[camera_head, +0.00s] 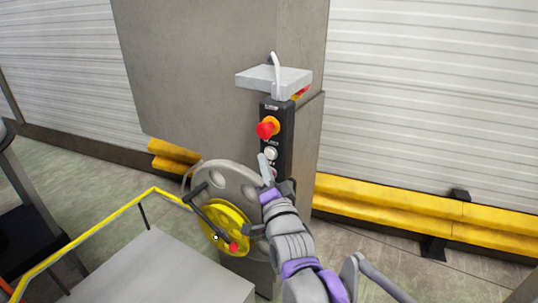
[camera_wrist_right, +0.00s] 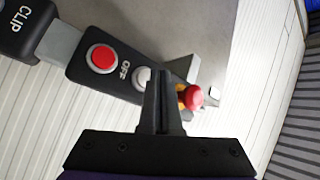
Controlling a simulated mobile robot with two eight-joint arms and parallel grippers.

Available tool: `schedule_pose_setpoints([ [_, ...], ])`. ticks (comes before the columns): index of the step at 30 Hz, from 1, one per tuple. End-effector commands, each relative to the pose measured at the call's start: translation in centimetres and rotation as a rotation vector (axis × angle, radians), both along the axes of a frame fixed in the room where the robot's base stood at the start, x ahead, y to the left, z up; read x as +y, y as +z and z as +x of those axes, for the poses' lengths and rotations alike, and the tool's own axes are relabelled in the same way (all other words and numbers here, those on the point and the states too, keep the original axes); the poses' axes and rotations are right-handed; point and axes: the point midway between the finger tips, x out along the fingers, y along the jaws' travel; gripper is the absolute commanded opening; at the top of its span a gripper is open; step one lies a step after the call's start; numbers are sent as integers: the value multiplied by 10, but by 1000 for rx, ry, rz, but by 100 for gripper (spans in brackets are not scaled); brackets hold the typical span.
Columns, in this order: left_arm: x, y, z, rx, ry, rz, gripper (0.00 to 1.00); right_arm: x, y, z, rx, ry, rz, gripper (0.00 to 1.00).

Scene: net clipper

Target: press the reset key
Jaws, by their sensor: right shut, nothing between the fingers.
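A black control panel (camera_head: 284,117) stands on the side of a grey cabinet and also shows in the right wrist view (camera_wrist_right: 122,92). It carries a red mushroom knob on a yellow base (camera_head: 266,128), seen also in the wrist view (camera_wrist_right: 192,97). A round white button (camera_head: 271,153) sits below the knob and is partly behind my fingers in the wrist view (camera_wrist_right: 142,76). No reset label is readable. My right gripper (camera_head: 264,162) is shut and empty in front of the panel, its tips near the white button; I cannot tell whether they touch it. My left gripper is out of view.
A red button (camera_wrist_right: 103,58) beside the word OFF and a CLIP label (camera_wrist_right: 14,18) show on the panel. A grey box (camera_head: 262,82) juts out above it. A grey disc with a yellow wheel (camera_head: 234,222) stands left of my arm. Yellow barriers (camera_head: 370,205) line the wall.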

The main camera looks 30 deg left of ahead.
Motion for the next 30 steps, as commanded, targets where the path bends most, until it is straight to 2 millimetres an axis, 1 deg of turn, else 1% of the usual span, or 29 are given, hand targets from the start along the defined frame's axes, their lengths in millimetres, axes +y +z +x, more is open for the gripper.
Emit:
schedule_pose_setpoints([
  [18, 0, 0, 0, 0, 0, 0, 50, 0, 0, 0, 0, 0, 0, 0],
  [30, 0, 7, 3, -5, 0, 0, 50, -1, 0, 9, -1, 0, -1, 0],
])
